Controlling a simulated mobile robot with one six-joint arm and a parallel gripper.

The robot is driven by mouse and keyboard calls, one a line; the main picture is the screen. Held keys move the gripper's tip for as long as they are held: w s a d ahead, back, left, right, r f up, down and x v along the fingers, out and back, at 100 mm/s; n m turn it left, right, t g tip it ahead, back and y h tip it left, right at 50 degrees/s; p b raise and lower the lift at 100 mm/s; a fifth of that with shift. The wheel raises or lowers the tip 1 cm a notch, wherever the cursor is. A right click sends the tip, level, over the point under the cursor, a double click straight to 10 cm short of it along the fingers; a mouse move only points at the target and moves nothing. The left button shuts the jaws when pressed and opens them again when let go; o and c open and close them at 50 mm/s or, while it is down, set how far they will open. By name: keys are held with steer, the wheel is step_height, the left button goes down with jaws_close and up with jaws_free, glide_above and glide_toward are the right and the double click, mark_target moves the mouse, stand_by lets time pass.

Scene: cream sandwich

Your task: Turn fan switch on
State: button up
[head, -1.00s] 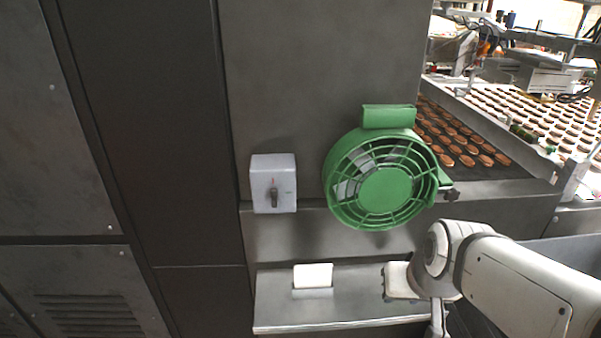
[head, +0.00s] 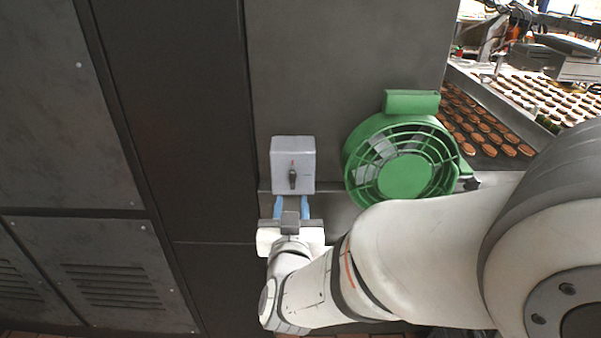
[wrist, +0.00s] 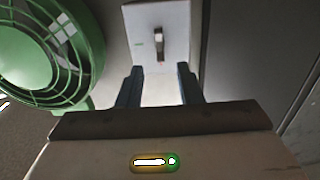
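A small red mark shows just above the knob. In the wrist view the switch (wrist: 157,45) and its knob (wrist: 159,43) lie ahead, between my fingers. My gripper (head: 291,203) is just below the switch box, with its two blue fingers spread apart. In the wrist view my gripper (wrist: 158,82) is open and empty, and the knob lies beyond the fingertips. The green fan (head: 404,165) is right of the switch.
The green fan also shows close by in the wrist view (wrist: 40,50), at the left. A conveyor with rows of brown biscuits (head: 485,125) runs at the back right. Dark vented cabinets (head: 110,280) stand at the left.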

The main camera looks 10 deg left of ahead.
mark_target(292, 180)
steer(key=p+x, duration=0.1)
steer(key=x, duration=0.6)
steer(key=shift+w+a, duration=0.1)
steer(key=shift+w, duration=0.25)
steer(key=shift+c, duration=0.4)
jaws_close()
